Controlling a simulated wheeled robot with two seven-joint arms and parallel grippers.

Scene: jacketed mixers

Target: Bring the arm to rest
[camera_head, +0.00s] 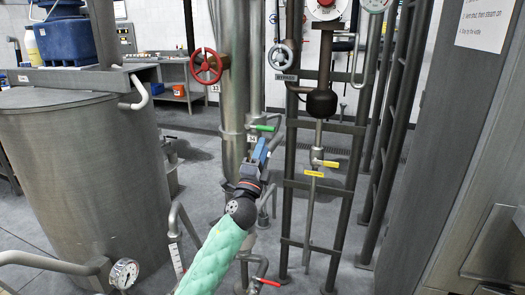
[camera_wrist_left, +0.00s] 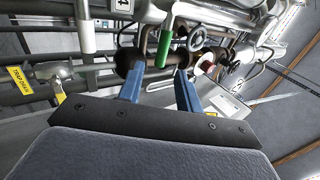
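My left arm, in a green sleeve, reaches up from the bottom of the head view. Its gripper (camera_head: 262,152) is in front of the pipes, just below a green-handled valve (camera_head: 261,128). In the left wrist view the two blue fingers of the gripper (camera_wrist_left: 158,88) stand apart with nothing held between them. The green handle (camera_wrist_left: 166,42) shows just beyond the fingertips; whether they touch it I cannot tell. My right gripper is in neither view.
A yellow-handled valve (camera_head: 318,163) is right of the gripper, and a red-handled valve (camera_head: 267,282) is below. A red handwheel (camera_head: 206,66) and grey handwheel (camera_head: 281,57) are above. A large steel vessel (camera_head: 85,175) stands left. A dark ladder-like frame (camera_head: 394,120) stands right.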

